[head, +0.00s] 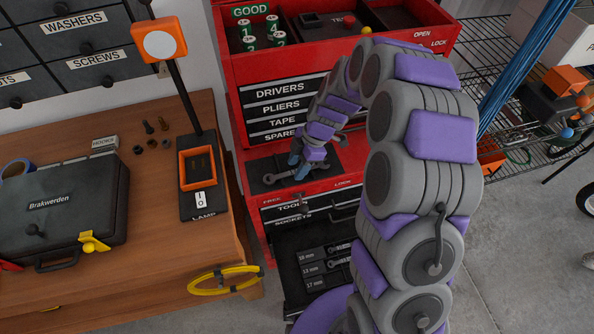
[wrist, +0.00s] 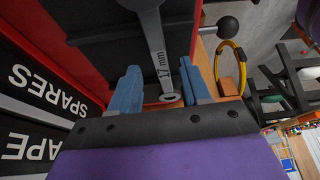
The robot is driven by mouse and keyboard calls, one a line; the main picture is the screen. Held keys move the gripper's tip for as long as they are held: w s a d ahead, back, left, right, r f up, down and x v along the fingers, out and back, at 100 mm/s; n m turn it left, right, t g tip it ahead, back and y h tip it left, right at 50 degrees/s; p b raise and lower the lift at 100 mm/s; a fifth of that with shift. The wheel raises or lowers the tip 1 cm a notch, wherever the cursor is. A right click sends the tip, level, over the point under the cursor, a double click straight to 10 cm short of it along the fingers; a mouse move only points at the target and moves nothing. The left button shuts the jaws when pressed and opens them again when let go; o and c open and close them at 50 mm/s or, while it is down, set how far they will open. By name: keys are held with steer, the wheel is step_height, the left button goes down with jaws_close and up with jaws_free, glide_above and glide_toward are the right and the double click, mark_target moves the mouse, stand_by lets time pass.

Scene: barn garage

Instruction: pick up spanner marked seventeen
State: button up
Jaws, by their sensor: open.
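The grey spanner marked 17 mm (wrist: 158,45) runs down the middle of the wrist view. Its marking faces me, and its small ring end lies between my two blue fingers. My gripper (wrist: 161,76) is open, with a gap on both sides of the spanner. In the head view the spanner (head: 283,178) lies on a dark pad on the ledge of the red tool chest. My gripper (head: 297,164) is over it there. My fingers hide part of it, and I cannot tell whether they touch it.
An open lower drawer (head: 306,268) has labelled slots, one reading 17 mm. The red chest (head: 232,95) rises behind the ledge. A wooden bench (head: 150,195) at left holds a lamp (head: 199,175) and a dark case (head: 70,205).

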steer(key=shift+a, duration=0.45)
steer(key=shift+c, duration=0.7)
steer(key=d, duration=0.2)
steer(key=shift+d+r, duration=0.15)
steer(key=shift+d, duration=0.25)
steer(key=c, duration=0.5)
steer(key=shift+d, duration=0.25)
jaws_close()
steer(key=shift+a, duration=1.2)
steer(key=shift+d+r, duration=0.1)
steer(key=shift+d, duration=0.3)
steer(key=shift+d+r, duration=0.2)
steer(key=shift+r, duration=0.15)
step_height(320, 180, up, 3)
steer(key=shift+p, duration=0.55)
steer(key=s+d+p, duration=0.1)
steer(key=s+d, duration=0.2)
steer(key=s, duration=0.4)
steer(key=s+d+r, duration=0.1)
steer(key=s+d, duration=0.2)
steer(key=s, duration=0.4)
steer(key=shift+d+p, duration=0.35)
steer(key=shift+p, duration=0.05)
